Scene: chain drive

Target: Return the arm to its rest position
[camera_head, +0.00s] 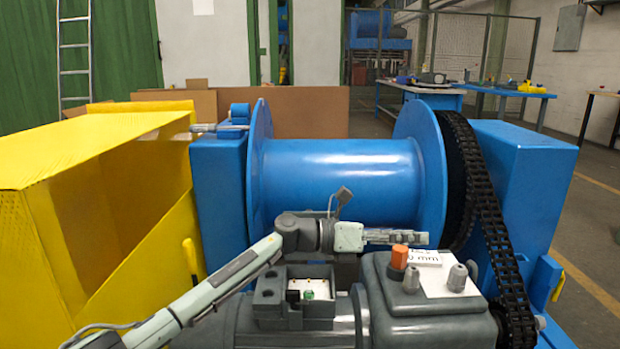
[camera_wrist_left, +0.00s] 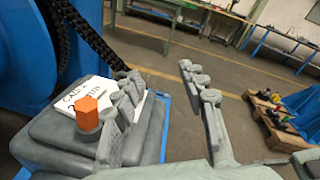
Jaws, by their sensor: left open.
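My left arm comes in from the lower left in the head view. Its gripper (camera_head: 408,237) points right, just above the grey gearbox housing (camera_head: 420,315). The left wrist view shows the two fingers spread apart with nothing between them (camera_wrist_left: 162,82). An orange hexagonal piece (camera_head: 399,257) stands upright on the housing, close below the gripper. It also shows in the left wrist view (camera_wrist_left: 88,114), left of the near finger. Beside it lies a white label card (camera_head: 425,258), partly covered by a finger in the left wrist view. My right gripper is not in view.
A blue drum (camera_head: 340,180) stands behind the arm, with a black chain (camera_head: 497,235) at its right. An open yellow guard (camera_head: 85,160) is at the left. A grey box with an open top (camera_head: 293,300) sits below the wrist.

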